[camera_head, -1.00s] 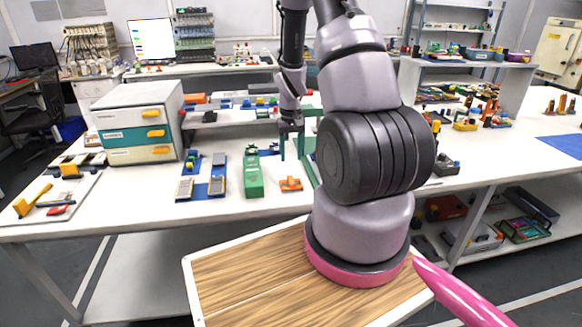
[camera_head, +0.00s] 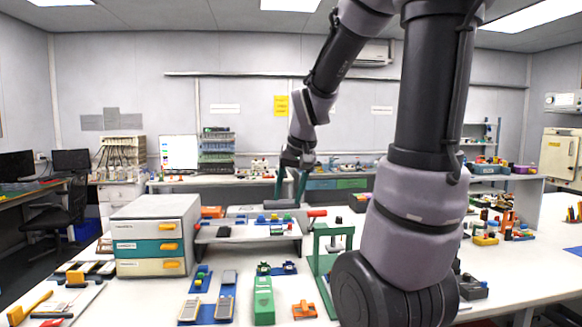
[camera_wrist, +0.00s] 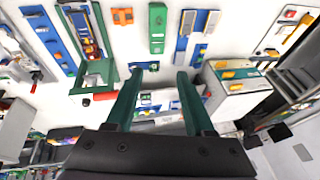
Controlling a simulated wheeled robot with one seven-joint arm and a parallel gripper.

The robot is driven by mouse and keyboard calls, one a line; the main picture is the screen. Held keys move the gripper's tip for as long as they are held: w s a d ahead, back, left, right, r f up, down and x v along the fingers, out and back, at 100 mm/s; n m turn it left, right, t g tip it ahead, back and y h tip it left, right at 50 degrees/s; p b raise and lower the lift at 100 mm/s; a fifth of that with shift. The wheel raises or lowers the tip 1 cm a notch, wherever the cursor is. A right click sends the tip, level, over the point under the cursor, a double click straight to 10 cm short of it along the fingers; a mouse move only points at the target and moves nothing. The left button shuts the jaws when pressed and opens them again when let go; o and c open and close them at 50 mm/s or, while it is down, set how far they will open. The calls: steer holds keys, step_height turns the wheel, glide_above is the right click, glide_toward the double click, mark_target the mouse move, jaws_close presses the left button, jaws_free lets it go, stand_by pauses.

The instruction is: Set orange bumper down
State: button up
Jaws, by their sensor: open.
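The orange bumper (camera_head: 304,310) lies on the white bench top, to the right of a long green block (camera_head: 263,302). It also shows in the wrist view (camera_wrist: 122,16) near the top, next to that green block. My gripper (camera_head: 289,190) is raised above the bench, over the area behind the bumper. Its two green fingers are apart with nothing between them. In the wrist view my gripper (camera_wrist: 159,76) is also empty and clear of the bumper.
A green press-like frame (camera_head: 322,262) stands right of the bumper. Blue fixtures with grey pouch cells (camera_head: 226,283) lie left of the green block. A drawer cabinet (camera_head: 155,240) stands further left, and a low white shelf (camera_head: 246,233) behind.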

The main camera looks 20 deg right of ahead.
steer(key=s+a+r+t+y, duration=0.1)
steer(key=s+a+r, duration=0.3)
steer(key=s+r, duration=0.5)
steer(key=s+t, duration=0.1)
steer(key=s, duration=0.2)
steer(key=shift+s+a+t, duration=0.15)
steer(key=shift+a+t, duration=0.2)
steer(key=shift+t, duration=0.05)
